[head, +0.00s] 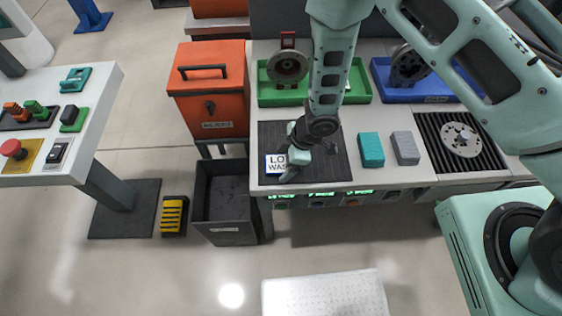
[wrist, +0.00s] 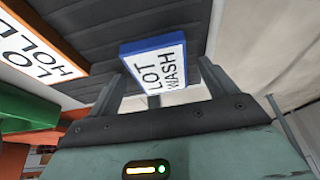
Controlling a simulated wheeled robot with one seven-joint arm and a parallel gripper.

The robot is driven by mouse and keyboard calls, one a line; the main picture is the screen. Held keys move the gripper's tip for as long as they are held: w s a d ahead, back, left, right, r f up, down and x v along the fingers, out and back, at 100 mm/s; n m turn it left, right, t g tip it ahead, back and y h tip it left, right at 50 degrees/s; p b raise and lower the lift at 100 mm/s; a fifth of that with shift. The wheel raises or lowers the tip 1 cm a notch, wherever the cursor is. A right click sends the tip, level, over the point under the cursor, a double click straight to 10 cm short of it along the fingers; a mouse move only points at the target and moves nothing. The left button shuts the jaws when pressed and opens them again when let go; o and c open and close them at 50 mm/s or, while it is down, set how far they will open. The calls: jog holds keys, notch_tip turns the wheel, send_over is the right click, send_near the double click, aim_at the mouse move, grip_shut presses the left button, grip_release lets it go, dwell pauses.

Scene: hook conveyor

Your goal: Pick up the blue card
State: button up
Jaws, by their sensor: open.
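The blue card (wrist: 153,48), a blue-edged block with a white face reading "LOT WASH", is in the wrist view between the two spread fingers of my gripper (wrist: 160,72). A gap shows at the right finger; contact at the left cannot be told. In the head view the card's white face (head: 275,164) shows at the front left of the dark mat (head: 335,165), partly hidden by my gripper (head: 296,166), which is right over it. An orange-edged card (wrist: 40,45) reading "LOT HOLD" lies at the left in the wrist view.
A teal block (head: 371,150) and a grey block (head: 405,148) stand right of the mat. Green (head: 358,85) and blue (head: 385,80) trays are behind. An orange bin (head: 210,95) and an open dark bin (head: 226,200) stand left of the bench.

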jog(key=c, duration=1.1)
jog(key=shift+o, duration=0.2)
notch_tip(320, 180, up, 14)
jog(key=p, duration=0.3)
dwell(0.5)
